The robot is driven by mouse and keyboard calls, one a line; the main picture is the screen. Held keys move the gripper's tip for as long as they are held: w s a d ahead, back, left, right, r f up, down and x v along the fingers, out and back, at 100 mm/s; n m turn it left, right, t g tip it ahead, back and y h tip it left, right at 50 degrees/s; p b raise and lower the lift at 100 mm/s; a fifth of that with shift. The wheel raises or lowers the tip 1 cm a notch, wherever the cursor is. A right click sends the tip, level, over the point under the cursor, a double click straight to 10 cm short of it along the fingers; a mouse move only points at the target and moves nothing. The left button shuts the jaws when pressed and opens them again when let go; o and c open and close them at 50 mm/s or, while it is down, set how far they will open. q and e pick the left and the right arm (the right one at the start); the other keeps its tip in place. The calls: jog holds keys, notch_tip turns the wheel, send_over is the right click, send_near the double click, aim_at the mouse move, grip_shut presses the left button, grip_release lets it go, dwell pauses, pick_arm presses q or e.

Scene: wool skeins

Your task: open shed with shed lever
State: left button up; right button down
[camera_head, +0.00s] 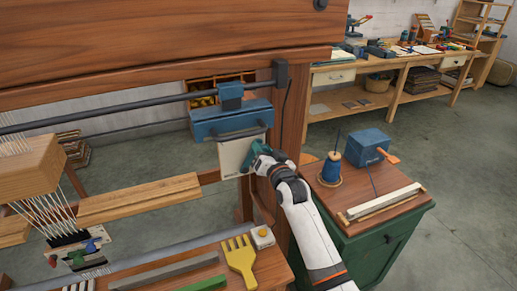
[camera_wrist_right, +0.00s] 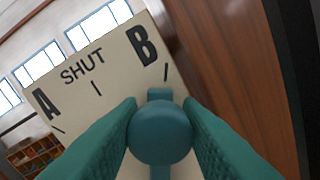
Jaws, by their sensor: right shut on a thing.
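The shed lever shows in the right wrist view as a teal round knob (camera_wrist_right: 160,132) on a short stem. Behind it is a cream plate (camera_wrist_right: 120,75) marked A, SHUT and B, each with a tick. The lever's upper end appears close to the B tick. In the head view the plate (camera_head: 232,156) hangs under a blue housing (camera_head: 228,120) on the loom. My right gripper (camera_head: 262,155) is at the plate's right side, its teal fingers shut on the knob from both sides. My left gripper is not in view.
The wooden loom post (camera_head: 293,110) stands close beside my right wrist. A green cabinet (camera_head: 375,245) to the right carries a blue spool (camera_head: 332,168) and a blue box (camera_head: 366,147). A yellow comb (camera_head: 240,258) lies on the loom's front board.

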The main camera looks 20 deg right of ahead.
jog(key=shift+d+f, duration=0.1)
jog(key=shift+d, duration=0.1)
dwell(0.3)
jog(key=c, duration=1.1)
grip_release()
jog(key=shift+s, duration=0.1)
jog(key=s, duration=0.4)
jog(key=s+b, duration=0.1)
jog(key=s, duration=0.6)
jog(key=shift+s+d+b, duration=0.25)
jog(key=shift+s+b, duration=0.05)
jog(key=shift+s, duration=0.1)
